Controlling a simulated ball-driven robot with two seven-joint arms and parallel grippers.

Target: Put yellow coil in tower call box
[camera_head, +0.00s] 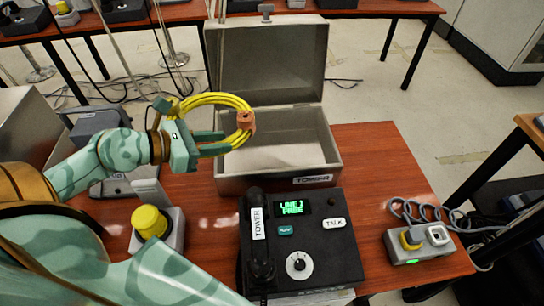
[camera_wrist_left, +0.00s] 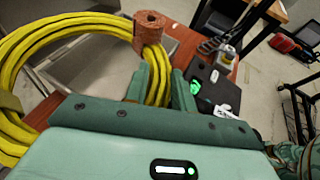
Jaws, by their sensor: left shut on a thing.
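The yellow coil (camera_head: 226,99) is a looped cable with an orange-brown wrap, which also shows at the top of the left wrist view (camera_wrist_left: 68,26). My left gripper (camera_head: 222,142) is shut on the coil, its fingers around the strands in the left wrist view (camera_wrist_left: 160,88). It holds the coil raised, in front of the left part of the open box in the head view. The grey tower call box (camera_head: 270,184) stands on the table with its lid (camera_head: 265,60) up and a label on its front. Its visible inside looks empty. My right gripper is not in view.
A black phone console (camera_head: 325,250) with a handset marked TOWER stands in front of the box. A yellow-knobbed unit (camera_head: 150,222) is at left, and a grey unit with a cord (camera_head: 415,245) at right. The wooden table (camera_head: 385,165) is bare right of the box.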

